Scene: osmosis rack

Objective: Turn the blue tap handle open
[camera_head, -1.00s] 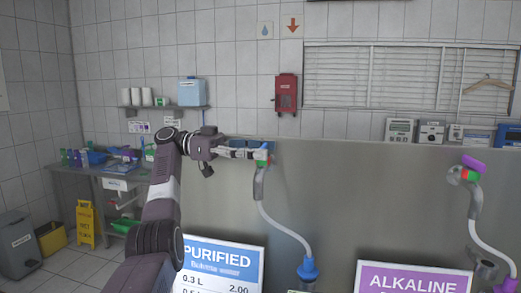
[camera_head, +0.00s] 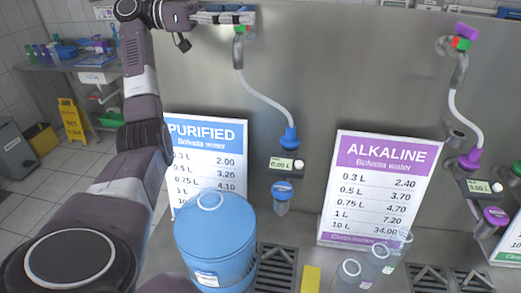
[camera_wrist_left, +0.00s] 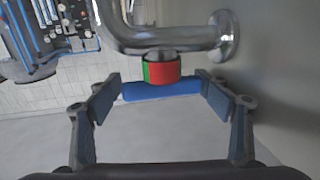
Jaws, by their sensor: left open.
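The blue tap handle (camera_wrist_left: 160,88) shows in the left wrist view as a bar below a red and green collar (camera_wrist_left: 161,73) on a metal pipe. My left gripper (camera_wrist_left: 160,86) is open, with one finger at each end of the handle. I cannot tell whether the fingers touch it. In the head view the gripper (camera_head: 246,18) reaches the tap (camera_head: 239,48) at the top edge and mostly hides the handle. My right gripper is not in view.
A hose (camera_head: 265,95) runs from the tap down to a blue nozzle (camera_head: 289,139). A large blue bottle (camera_head: 215,240) stands below by the purified sign (camera_head: 207,150). The alkaline tap (camera_head: 459,45) with its purple handle is at the right. The steel panel between the taps is clear.

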